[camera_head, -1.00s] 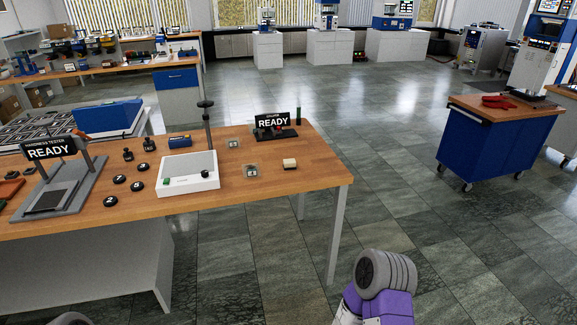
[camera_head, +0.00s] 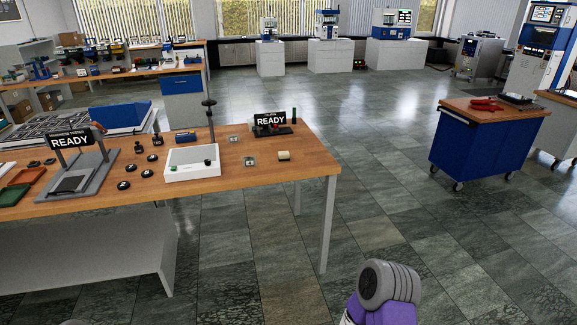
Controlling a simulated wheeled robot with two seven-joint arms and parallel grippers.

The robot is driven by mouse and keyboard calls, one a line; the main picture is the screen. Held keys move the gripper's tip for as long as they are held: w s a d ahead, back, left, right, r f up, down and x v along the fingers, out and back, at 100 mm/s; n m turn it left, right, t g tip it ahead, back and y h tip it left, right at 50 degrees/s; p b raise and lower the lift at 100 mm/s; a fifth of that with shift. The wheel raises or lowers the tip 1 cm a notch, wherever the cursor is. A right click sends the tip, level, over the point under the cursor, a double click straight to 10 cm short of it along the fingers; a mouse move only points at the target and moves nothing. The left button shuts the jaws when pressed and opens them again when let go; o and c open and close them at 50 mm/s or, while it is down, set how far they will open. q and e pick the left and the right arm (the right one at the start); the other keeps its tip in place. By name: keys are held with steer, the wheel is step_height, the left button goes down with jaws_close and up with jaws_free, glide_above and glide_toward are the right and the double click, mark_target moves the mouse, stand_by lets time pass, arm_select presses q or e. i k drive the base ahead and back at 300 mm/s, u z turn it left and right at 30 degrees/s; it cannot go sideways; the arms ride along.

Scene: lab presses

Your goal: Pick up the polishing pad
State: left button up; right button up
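A small cream-coloured block (camera_head: 284,155) lies near the right end of the wooden table (camera_head: 240,172). It may be the polishing pad, but it is too small to tell. Nothing touches it. Part of my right arm shows at the bottom, right of centre, well in front of the table, and its gripper is not in view. My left gripper is not in view either.
On the table are a white tray (camera_head: 181,174), several black discs, a hardness tester (camera_head: 93,172) marked READY and a second READY sign (camera_head: 270,119). A blue cart (camera_head: 482,146) stands at right. The floor between is clear.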

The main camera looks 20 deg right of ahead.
mark_target(282, 156)
steer(key=z, duration=0.75)
steer(key=i, duration=0.7)
steer(key=z, duration=0.65)
steer(key=i, duration=1.25)
steer(key=u, duration=0.4)
